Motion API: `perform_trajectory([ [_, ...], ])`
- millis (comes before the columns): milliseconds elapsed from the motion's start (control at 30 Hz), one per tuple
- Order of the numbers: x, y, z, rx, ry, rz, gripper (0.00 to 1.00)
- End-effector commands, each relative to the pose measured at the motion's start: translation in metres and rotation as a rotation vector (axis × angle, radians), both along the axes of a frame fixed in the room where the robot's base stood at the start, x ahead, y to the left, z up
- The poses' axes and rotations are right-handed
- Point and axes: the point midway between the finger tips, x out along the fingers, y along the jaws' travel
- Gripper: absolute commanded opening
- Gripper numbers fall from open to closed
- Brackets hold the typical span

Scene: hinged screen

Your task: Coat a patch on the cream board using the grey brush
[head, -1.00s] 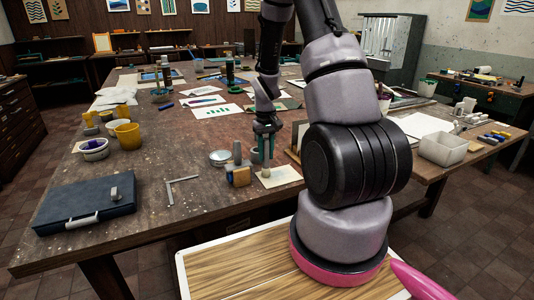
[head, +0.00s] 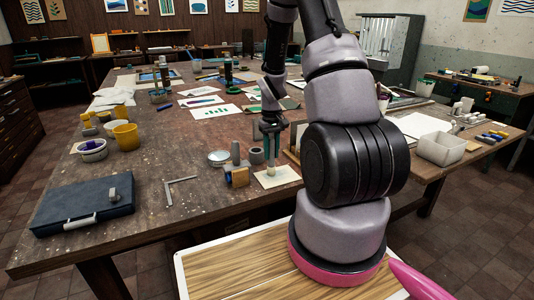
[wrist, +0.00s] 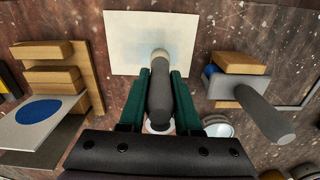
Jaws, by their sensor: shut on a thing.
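My gripper (head: 270,145) points down over the board. In the wrist view its green fingers (wrist: 160,95) are shut on the grey brush (wrist: 161,95) by its handle. The brush's pale tip (wrist: 160,54) is over the board and seems to meet its surface; exact contact cannot be told. Only the brush's lower end (head: 270,170) shows below the fingers in the head view.
Close to the board stands a wooden block with a grey cylinder (wrist: 262,110). On the other side are stacked wooden pieces (wrist: 50,75) and a plate with a blue disc (wrist: 38,111). A round dish (head: 218,157) and a dark blue case (head: 85,205) lie further left.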

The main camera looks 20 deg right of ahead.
Motion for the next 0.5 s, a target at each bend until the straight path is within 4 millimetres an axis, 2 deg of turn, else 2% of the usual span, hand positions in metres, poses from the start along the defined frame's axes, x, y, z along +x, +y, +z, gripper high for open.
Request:
perform_trajectory([
  [500,-0.0003,-0.0055,-0.0003,0.0,0.001,0.0,0.0],
])
